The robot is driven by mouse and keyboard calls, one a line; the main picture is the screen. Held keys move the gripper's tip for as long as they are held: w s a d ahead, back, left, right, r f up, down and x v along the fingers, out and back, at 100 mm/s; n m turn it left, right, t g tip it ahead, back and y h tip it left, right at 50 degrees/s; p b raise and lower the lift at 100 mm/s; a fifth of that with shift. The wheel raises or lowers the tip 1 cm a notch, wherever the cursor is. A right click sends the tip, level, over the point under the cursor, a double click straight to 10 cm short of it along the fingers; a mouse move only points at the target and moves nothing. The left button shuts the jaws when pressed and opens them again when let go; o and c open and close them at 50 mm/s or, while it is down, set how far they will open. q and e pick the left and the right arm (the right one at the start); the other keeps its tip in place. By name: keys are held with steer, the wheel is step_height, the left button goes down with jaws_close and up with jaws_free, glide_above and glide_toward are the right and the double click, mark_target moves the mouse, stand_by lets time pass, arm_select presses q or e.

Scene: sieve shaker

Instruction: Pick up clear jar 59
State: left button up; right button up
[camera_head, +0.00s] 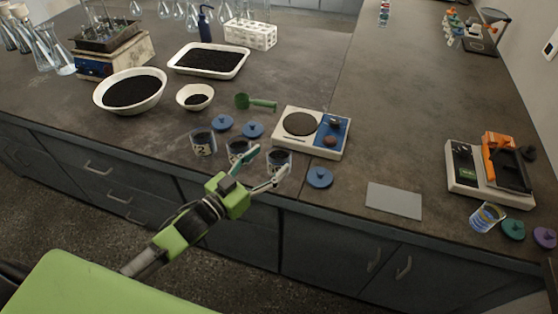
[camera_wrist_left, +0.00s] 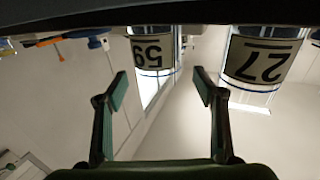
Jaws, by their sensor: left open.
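Clear jar 59 (camera_wrist_left: 152,55) shows upside down in the left wrist view, its white label reading 59, beyond and between my fingertips. In the head view it appears to be the rightmost jar (camera_head: 281,157) of three at the counter's front edge, its label unreadable there. My left gripper (camera_head: 268,162) is open and empty just in front of it, apart from the jar as far as I can tell. It also shows in the wrist view (camera_wrist_left: 159,83). Jar 27 (camera_wrist_left: 262,62) stands beside jar 59. My right gripper is not in view.
Another jar (camera_head: 203,143) stands left of these. Blue lids (camera_head: 319,178) lie around the jars. A balance (camera_head: 312,133) stands behind them. A grey plate (camera_head: 394,201) lies to the right, with clear counter around it. Black-filled bowls (camera_head: 130,91) are at the left.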

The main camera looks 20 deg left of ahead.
mark_target(286, 148)
arm_select(q)
steer(key=x, duration=0.2)
steer(key=p+x, duration=0.1)
steer(key=x, duration=0.2)
steer(key=shift+s+d+f, duration=0.1)
steer(key=shift+f, duration=0.15)
steer(key=c, duration=1.4)
steer(key=shift+o, duration=0.2)
steer(key=shift+r, duration=0.1)
